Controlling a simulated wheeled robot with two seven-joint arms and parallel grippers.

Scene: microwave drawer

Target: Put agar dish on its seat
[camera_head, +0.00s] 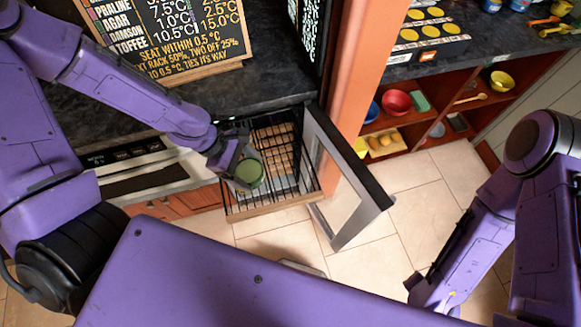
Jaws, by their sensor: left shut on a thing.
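My left gripper (238,168) reaches down from the upper left and is shut on a round green dish (250,173), which I take for the agar dish. The dish is over the left part of a pulled-out drawer (275,207) with black wire dividers and a tan slatted floor. I cannot tell whether the dish touches the drawer. My right arm is at the right, low over the floor; its gripper is not in view. A chalkboard (175,30) at the top lists names, agar among them, with temperatures and seat rules.
An open door panel (350,175) stands right of the drawer, beside an orange post (372,55). The dark counter (270,75) lies behind. Shelves with bowls, such as a red one (396,101), stand at the upper right.

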